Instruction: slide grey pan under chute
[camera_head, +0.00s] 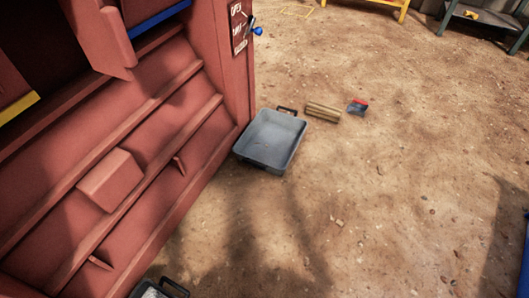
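The grey pan (270,138) lies flat on the dirt beside the right end of the large red crusher (160,150). It is a shallow rectangular tray with a dark handle at its far end, and it looks empty. Its left edge is close to the crusher's base; I cannot tell if they touch. A second dark-rimmed pan (160,289) with a handle is cut off at the bottom edge, close to the crusher's front, with pale grey matter inside. I cannot clearly make out which part is the chute. Neither of my grippers is in view.
A blue lever (256,31) sticks out beside a sign on the crusher. A bench (484,30) stands far right. The ground at centre right is mostly clear.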

